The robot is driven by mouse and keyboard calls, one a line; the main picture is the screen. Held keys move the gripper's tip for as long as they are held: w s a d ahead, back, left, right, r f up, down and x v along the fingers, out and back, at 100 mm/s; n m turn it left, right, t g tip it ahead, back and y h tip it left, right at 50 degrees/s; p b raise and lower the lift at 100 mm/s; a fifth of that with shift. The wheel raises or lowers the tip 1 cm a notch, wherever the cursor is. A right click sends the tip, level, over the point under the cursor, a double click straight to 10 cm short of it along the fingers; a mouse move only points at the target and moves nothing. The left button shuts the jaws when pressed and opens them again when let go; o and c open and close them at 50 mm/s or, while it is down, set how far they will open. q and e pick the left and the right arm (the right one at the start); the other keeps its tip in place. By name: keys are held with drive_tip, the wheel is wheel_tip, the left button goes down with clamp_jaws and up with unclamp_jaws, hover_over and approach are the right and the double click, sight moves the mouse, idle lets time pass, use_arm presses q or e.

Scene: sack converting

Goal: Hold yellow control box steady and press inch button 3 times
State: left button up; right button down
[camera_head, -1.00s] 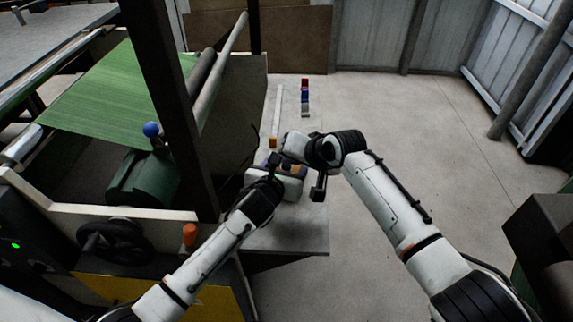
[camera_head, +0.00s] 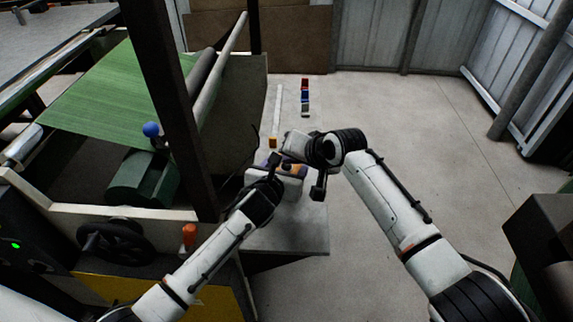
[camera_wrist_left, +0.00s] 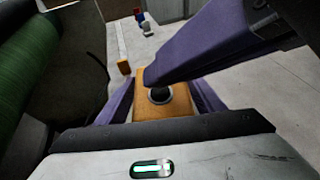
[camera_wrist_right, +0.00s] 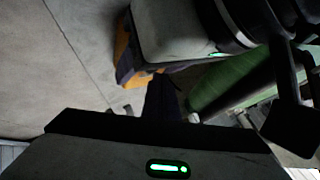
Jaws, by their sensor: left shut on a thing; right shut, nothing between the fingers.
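The yellow control box (camera_wrist_left: 150,126) is orange-yellow, with a round dark button (camera_wrist_left: 160,95) on its upper face. In the left wrist view, my left gripper (camera_wrist_left: 160,105) is shut on the box, one purple finger on each side. My right gripper (camera_wrist_left: 152,80) is shut and empty, its fingertips at the button's far edge; I cannot tell if they touch or press it. In the head view, the box (camera_head: 292,167) is mostly hidden by my grippers. In the right wrist view, the box (camera_wrist_right: 124,52) shows partly beside my left gripper's body.
A grey table (camera_head: 305,232) lies under the grippers. Small coloured blocks (camera_head: 305,92) and a long pale bar (camera_head: 277,108) lie farther back. The machine with green sheet (camera_head: 100,85) and a dark post (camera_head: 170,100) stand to the left. Open floor (camera_head: 430,130) lies to the right.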

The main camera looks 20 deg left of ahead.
sight(289, 168)
drive_tip(key=shift+r, duration=2.95)
idle(0.6)
wheel_tip(289, 168, up, 4)
drive_tip(key=shift+f, duration=0.1)
idle(0.3)
drive_tip(key=shift+f, duration=0.15)
